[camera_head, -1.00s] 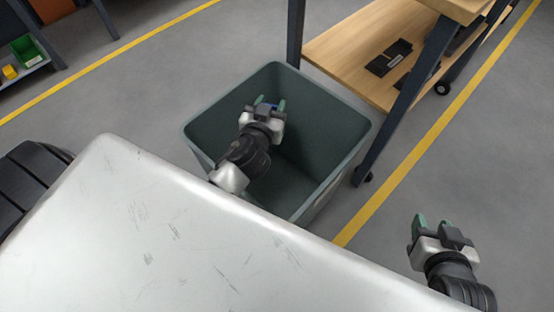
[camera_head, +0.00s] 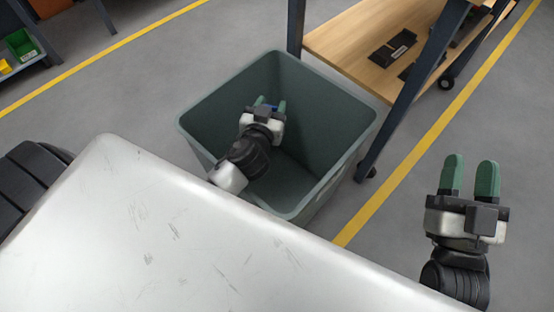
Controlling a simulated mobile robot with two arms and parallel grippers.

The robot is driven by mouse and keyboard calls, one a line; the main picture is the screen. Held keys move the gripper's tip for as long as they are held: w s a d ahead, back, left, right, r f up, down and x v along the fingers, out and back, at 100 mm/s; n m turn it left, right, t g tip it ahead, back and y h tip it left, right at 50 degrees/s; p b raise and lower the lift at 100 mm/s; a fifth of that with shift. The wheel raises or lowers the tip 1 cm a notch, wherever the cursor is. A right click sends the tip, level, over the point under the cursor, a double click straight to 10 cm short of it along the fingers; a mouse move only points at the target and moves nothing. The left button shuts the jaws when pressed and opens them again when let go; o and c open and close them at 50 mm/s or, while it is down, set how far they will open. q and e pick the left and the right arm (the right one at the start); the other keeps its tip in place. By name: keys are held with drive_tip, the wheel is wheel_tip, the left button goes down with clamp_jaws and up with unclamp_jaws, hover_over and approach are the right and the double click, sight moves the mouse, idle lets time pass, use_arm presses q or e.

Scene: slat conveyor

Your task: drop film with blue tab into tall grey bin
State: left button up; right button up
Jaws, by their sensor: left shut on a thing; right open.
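The tall grey bin (camera_head: 340,113) stands on the floor in the middle of the head view, looking grey-green, with its top open. My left gripper (camera_head: 270,104) is over the bin's opening, inside the outline of its rim. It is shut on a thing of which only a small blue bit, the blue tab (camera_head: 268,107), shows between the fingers. The rest of the film is hidden by the gripper. My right gripper (camera_head: 470,177) is open and empty, at the right over the floor.
A wheeled wooden-shelf cart (camera_head: 350,50) with dark flat items (camera_head: 392,48) stands just behind and right of the bin. A green box (camera_head: 20,45) is on a shelf at far left. Yellow lines (camera_head: 420,150) cross the grey floor.

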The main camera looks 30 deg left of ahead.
drive_tip(key=shift+s+r, duration=0.1)
drive_tip(key=shift+r, duration=0.1)
use_arm(q)
drive_tip(key=o, duration=1)
drive_tip(key=shift+c, duration=0.2)
drive_tip(key=shift+r, duration=0.1)
drive_tip(key=shift+r, duration=0.25)
drive_tip(key=r+p, duration=0.1)
drive_tip(key=r, duration=0.1)
drive_tip(key=r+p, duration=0.1)
drive_tip(key=r, duration=0.1)
drive_tip(key=shift+d+p, duration=0.3)
drive_tip(key=d+r+p, duration=0.1)
drive_tip(key=d+r, duration=0.2)
drive_tip(key=d, duration=0.2)
drive_tip(key=s+d+r+p, duration=0.1)
drive_tip(key=d+r, duration=0.2)
drive_tip(key=d, duration=0.3)
use_arm(e)
drive_tip(key=s+d+f+g+h, duration=0.1)
drive_tip(key=f+g+h, duration=0.1)
drive_tip(key=f+g, duration=0.3)
drive_tip(key=s+d+f+g+h, duration=0.2)
drive_tip(key=f+g, duration=0.4)
drive_tip(key=f, duration=0.1)
drive_tip(key=shift+s+f+g, duration=0.15)
drive_tip(key=shift+f+g, duration=0.15)
drive_tip(key=shift+f, duration=0.05)
drive_tip(key=shift+d, duration=0.1)
